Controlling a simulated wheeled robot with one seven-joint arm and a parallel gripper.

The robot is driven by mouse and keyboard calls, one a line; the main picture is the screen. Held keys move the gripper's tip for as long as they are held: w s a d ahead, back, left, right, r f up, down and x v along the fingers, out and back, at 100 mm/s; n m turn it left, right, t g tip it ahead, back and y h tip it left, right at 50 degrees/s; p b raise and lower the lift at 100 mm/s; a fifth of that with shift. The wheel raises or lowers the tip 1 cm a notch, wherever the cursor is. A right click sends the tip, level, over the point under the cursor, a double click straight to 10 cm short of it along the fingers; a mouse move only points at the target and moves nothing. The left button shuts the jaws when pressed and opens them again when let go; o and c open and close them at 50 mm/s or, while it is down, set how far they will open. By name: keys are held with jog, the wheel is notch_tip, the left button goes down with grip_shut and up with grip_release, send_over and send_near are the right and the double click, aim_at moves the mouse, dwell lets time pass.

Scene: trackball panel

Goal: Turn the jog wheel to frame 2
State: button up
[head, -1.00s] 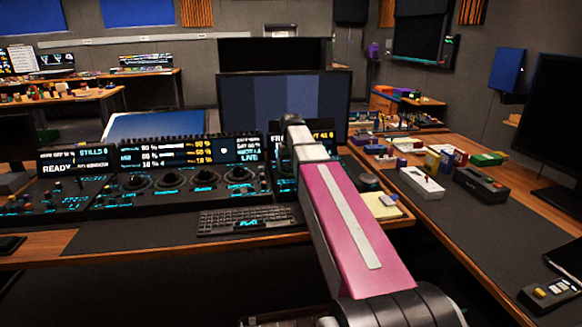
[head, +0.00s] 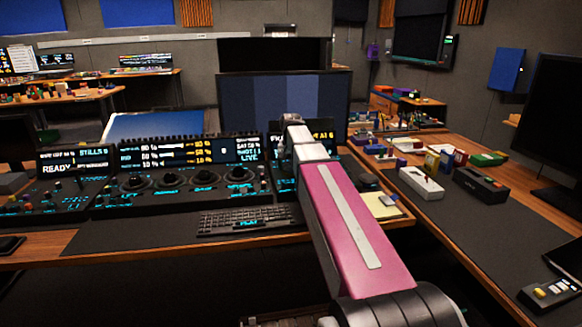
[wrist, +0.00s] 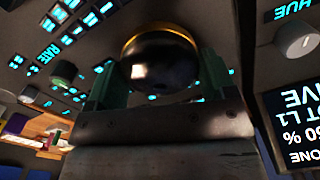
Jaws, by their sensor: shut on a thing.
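The jog wheel (wrist: 160,55) is a dark, glossy round knob with a gold rim, seen close up in the wrist view. My gripper (wrist: 160,80) has a greenish finger on each side of it and is shut on it. In the head view my pink and white arm reaches over the right part of the console and hides the wheel and my fingers. The frame display (head: 320,137) behind the arm is partly covered, and I cannot read its frame number surely.
The console with trackballs (head: 186,179) spreads to the left, with a keyboard (head: 248,220) in front. A yellow notepad (head: 382,207) lies right of my arm. A white box (head: 421,183) and a black box (head: 481,184) stand farther right. A monitor (head: 285,103) stands behind.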

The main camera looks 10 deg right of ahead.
jog(key=o, duration=0.9)
jog(key=shift+c, duration=0.2)
notch_tip(320, 180, up, 11)
jog(key=shift+f, duration=0.1)
